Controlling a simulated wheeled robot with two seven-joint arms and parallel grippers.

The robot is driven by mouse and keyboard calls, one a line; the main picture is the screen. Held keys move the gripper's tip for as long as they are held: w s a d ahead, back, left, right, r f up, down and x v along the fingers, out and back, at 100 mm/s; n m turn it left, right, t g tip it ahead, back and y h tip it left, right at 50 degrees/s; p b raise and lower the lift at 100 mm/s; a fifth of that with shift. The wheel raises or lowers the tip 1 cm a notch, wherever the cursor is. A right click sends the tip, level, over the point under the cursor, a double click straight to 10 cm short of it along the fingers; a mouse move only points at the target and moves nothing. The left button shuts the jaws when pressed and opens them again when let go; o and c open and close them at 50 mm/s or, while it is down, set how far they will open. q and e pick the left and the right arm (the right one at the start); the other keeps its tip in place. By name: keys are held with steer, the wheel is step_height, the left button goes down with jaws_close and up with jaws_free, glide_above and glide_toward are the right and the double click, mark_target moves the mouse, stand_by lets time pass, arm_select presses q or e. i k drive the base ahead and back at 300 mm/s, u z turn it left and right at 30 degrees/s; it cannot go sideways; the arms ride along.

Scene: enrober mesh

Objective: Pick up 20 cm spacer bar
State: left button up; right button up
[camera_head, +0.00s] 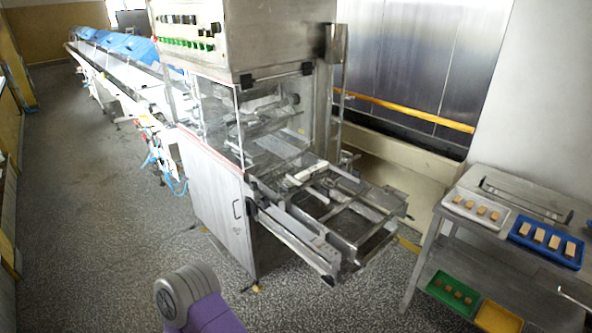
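No piece in view can be told for certain as the 20 cm spacer bar. Light tan pieces lie in a white tray (452,209) and a blue tray (518,238) on the steel table at the right; their lengths cannot be read. A long grey metal bar-like piece (525,200) lies behind these trays. Neither gripper is in view. Only a grey and purple link of my own arm shows at the bottom, left of the middle.
The steel table (432,238) has a lower shelf with a green tray (434,290) and a yellow tray (497,318). A large steel machine (222,205) with an open frame (325,262) jutting out stands in the middle. Speckled floor (95,240) is clear at the left.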

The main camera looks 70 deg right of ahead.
mark_target(308, 174)
steer(key=z, duration=0.4)
steer(key=i, duration=1.75)
steer(key=z, duration=1.05)
